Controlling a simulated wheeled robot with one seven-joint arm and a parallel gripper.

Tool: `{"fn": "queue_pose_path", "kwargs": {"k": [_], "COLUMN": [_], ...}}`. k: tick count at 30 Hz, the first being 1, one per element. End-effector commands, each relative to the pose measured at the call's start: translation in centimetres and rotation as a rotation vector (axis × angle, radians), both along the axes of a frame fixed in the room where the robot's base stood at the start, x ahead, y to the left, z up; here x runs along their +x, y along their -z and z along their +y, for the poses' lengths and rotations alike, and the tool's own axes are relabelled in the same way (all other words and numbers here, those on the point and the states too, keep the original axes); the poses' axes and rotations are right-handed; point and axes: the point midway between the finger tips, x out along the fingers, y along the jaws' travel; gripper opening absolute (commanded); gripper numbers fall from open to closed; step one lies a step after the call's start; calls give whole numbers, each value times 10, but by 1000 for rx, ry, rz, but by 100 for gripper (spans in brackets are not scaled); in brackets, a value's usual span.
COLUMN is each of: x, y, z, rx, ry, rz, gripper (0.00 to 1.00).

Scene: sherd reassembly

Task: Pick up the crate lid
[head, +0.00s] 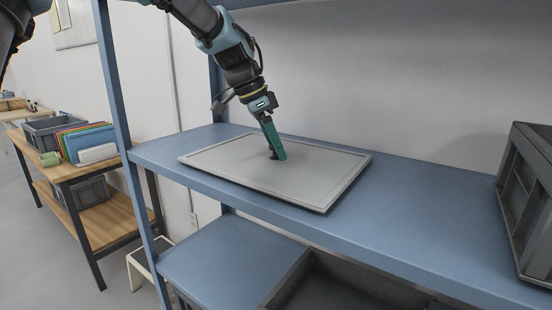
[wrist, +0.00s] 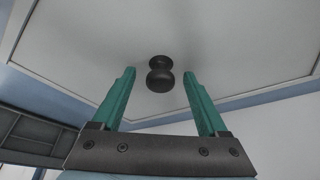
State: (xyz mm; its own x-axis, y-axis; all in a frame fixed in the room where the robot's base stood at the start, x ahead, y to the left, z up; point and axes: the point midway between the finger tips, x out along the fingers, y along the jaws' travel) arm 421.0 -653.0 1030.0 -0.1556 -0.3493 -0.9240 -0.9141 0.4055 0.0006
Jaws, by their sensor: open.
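The crate lid (head: 315,174) is a flat light grey panel with a raised rim, lying on the blue shelf. A dark round knob stands on the lid; it shows in the wrist view (wrist: 160,76), just beyond and between the fingertips. My gripper (head: 276,156) comes down over the middle of the lid with its green fingers. In the wrist view my gripper (wrist: 160,85) is open, one finger on each side of the knob, with gaps to both. In the head view the fingers partly hide the knob.
The blue shelf (head: 420,205) has free room right of the lid. A grey crate (head: 527,200) stands at its right end. Blue posts (head: 118,80) frame the rack. Another grey crate (head: 335,285) sits on the level below. A wooden bench (head: 70,170) with folders stands at left.

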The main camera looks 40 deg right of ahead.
Motion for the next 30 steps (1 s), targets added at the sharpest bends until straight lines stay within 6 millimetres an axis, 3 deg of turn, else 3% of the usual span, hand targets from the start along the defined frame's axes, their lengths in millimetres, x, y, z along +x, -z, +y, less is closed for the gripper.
{"fn": "queue_pose_path", "kwargs": {"k": [6, 26, 30], "x": [0, 0, 0], "y": [0, 0, 0], "z": [0, 0, 0], "rx": [0, 0, 0], "ry": [0, 0, 0], "rz": [-1, -1, -1], "gripper": [74, 0, 0]}}
